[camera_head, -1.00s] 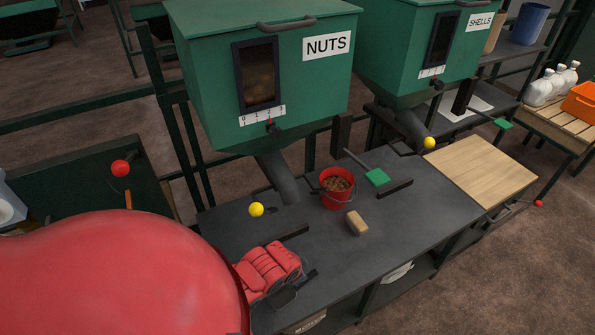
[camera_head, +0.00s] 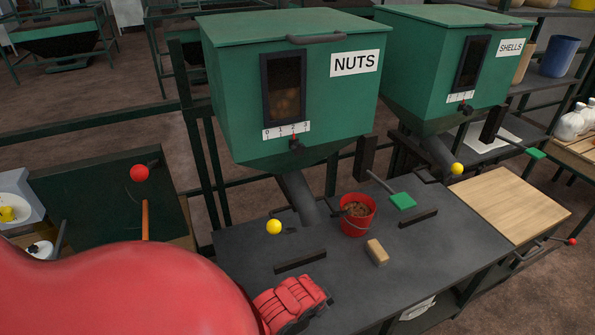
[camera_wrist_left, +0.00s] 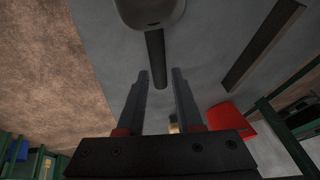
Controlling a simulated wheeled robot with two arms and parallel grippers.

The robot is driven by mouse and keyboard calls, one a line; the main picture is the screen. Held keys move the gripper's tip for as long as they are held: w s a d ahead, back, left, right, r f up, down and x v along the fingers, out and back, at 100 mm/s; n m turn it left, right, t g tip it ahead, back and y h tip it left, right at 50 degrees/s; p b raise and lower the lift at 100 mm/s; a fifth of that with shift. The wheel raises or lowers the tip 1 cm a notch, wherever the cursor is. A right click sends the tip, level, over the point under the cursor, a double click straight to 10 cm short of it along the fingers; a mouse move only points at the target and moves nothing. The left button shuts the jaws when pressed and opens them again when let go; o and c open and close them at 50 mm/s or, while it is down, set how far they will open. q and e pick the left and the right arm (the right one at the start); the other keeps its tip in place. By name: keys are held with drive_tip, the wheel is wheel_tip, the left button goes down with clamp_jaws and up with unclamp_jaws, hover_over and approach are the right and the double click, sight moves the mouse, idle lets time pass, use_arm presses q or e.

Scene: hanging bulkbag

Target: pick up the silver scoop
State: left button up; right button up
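In the left wrist view a grey, rounded scoop (camera_wrist_left: 150,10), which looks like the silver scoop, is cut off by the top edge. Its dark handle (camera_wrist_left: 156,50) points down toward my left gripper (camera_wrist_left: 161,74). The gripper is open, with its two fingers apart on either side of the handle's end. I cannot tell whether the handle is at finger depth, and no finger visibly touches it. In the head view the red ribbed end of my left arm is over the bench (camera_head: 400,262), and the scoop does not show there. My right gripper is in neither view.
A red bucket (camera_head: 357,222) with brown contents, a tan block (camera_head: 377,252) and a green-ended lever (camera_head: 402,201) are on or above the bench. A dark bar (camera_head: 300,261) lies left of the block. The NUTS hopper (camera_head: 290,90) and its chute (camera_head: 297,199) overhang the back.

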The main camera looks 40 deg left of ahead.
use_arm(q)
drive_tip(key=shift+p+x, duration=0.3)
drive_tip(key=shift+x, duration=2.1)
clamp_jaws()
